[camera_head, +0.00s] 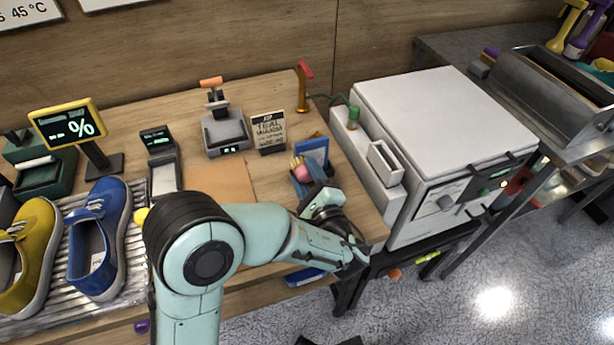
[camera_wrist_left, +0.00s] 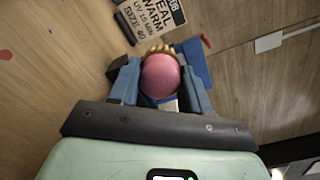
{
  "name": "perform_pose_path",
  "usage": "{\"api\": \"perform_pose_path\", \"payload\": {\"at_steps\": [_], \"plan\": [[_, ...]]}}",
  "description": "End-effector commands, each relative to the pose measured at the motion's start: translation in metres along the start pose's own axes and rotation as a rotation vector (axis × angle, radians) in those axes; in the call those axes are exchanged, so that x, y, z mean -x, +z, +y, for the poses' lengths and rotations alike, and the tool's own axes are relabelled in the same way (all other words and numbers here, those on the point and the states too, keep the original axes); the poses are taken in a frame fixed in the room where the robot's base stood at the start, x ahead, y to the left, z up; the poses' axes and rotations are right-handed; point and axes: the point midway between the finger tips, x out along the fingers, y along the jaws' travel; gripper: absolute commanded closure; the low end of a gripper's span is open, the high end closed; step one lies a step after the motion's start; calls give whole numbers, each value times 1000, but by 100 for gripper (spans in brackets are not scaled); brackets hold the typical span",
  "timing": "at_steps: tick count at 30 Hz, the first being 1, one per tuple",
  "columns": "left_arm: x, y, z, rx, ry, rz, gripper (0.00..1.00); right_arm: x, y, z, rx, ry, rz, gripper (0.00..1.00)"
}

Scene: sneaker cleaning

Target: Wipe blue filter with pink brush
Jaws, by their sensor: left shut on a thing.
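My left gripper (camera_head: 304,181) is over the right part of the wooden table, its blue fingers shut on the pink brush (camera_head: 301,172). In the left wrist view the brush (camera_wrist_left: 160,77) shows a round pink body with tan bristles along its far side, between the fingers. The blue filter (camera_head: 314,150) stands upright just beyond the brush. In the left wrist view a blue surface (camera_wrist_left: 192,58) shows directly behind the bristles; I cannot tell whether they touch. The gripper hides the filter's lower part. My right gripper is not in view.
A blue sneaker (camera_head: 101,240) and a yellow sneaker (camera_head: 29,252) rest on a ribbed rack at left. A white cabinet (camera_head: 440,115) stands close on the right. A tan board (camera_head: 219,182) lies mid-table.

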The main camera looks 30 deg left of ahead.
Motion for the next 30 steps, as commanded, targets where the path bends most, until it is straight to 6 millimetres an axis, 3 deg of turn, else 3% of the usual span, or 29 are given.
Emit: {"api": "perform_pose_path", "payload": {"at_steps": [30], "plan": [[1,-54,-39,1,-1,0,77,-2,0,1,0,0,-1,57]]}}
